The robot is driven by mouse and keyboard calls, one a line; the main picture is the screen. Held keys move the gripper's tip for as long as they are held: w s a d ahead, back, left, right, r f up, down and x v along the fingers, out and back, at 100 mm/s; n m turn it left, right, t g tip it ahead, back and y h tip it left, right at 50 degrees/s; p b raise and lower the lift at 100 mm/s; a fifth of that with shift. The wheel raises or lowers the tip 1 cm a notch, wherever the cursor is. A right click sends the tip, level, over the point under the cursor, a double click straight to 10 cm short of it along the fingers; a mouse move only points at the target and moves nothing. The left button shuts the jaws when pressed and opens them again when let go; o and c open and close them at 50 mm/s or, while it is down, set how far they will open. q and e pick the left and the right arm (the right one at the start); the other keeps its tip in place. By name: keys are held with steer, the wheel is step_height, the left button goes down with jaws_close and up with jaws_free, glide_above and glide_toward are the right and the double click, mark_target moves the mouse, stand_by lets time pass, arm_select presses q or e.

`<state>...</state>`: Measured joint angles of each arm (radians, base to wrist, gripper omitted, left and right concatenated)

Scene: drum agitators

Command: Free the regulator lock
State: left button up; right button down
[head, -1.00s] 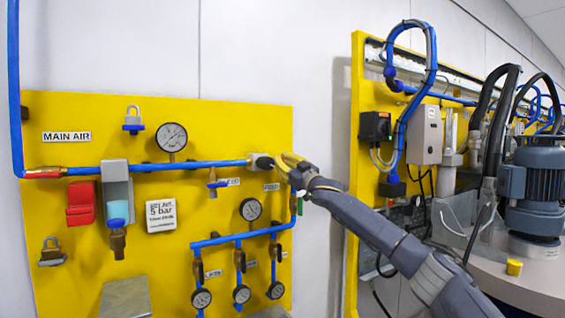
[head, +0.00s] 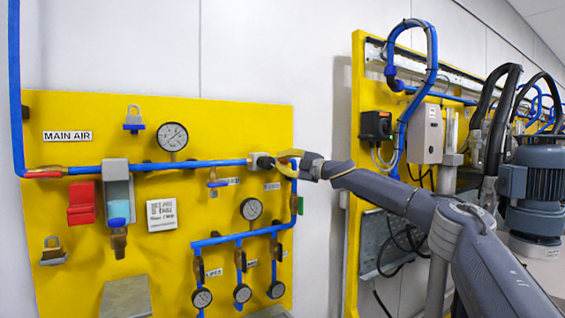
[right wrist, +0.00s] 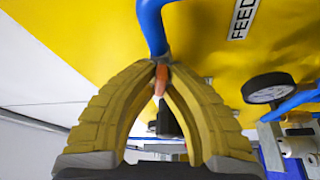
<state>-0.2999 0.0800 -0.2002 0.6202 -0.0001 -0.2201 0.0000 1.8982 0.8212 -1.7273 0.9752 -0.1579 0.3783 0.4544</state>
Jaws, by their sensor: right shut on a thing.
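My right gripper (head: 284,163) is at this line's right end, just right of the knob. In the right wrist view its ridged yellow fingers (right wrist: 162,68) close at the tips on a small orange-red part (right wrist: 161,80), just below a blue pipe (right wrist: 152,25). A dark piece (right wrist: 167,122) hangs behind, between the fingers. Whether the orange-red part is the regulator lock cannot be told. My left gripper is not in view.
The panel also holds a gauge (head: 172,137), a red block (head: 81,203), padlocks (head: 134,119) and a lower blue manifold (head: 240,237). A second yellow panel (head: 356,130) and a motor (head: 535,185) stand to the right. A bare wall gap lies between the panels.

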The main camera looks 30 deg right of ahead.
steer(key=shift+n+g, duration=0.6)
steer(key=shift+n, duration=1.1)
steer(key=c, duration=1.5)
jaws_free()
steer(key=v, duration=1.2)
steer(key=shift+a+r, duration=0.1)
steer(key=shift+r, duration=0.05)
